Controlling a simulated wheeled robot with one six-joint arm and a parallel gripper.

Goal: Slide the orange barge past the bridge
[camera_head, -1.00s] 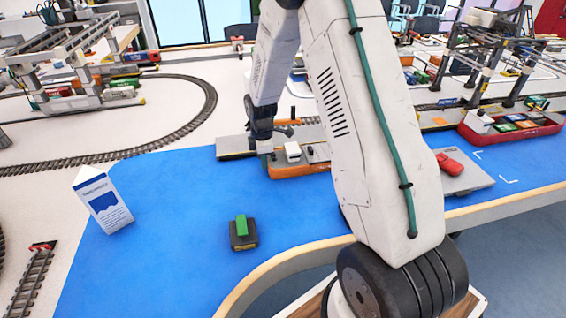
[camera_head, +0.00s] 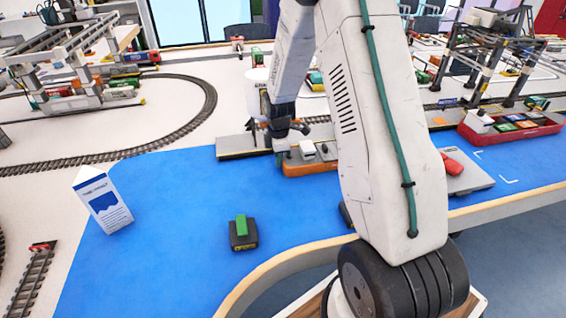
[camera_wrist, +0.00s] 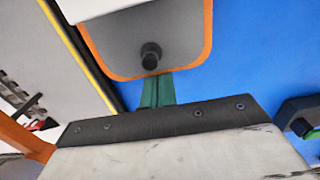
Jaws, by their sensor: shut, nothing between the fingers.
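The orange barge (camera_head: 308,168), with a grey deck and a white block, floats on the blue surface beside a grey slab; my arm hides its right part. In the wrist view the barge (camera_wrist: 190,45) shows its orange rim and a black bollard. My gripper (camera_head: 279,160) is shut and empty, low at the barge's left end. In the wrist view its green fingertips (camera_wrist: 157,89) are at the barge's rim and look to be against it. I cannot clearly make out the bridge; my arm covers the middle of the channel.
The yellow-edged grey slab (camera_head: 238,148) lies behind the barge's left end. A grey slab (camera_head: 470,182) with a red piece (camera_head: 452,166) lies right of my arm. A black block with a green top (camera_head: 243,233) and a white sign (camera_head: 103,205) stand on open blue.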

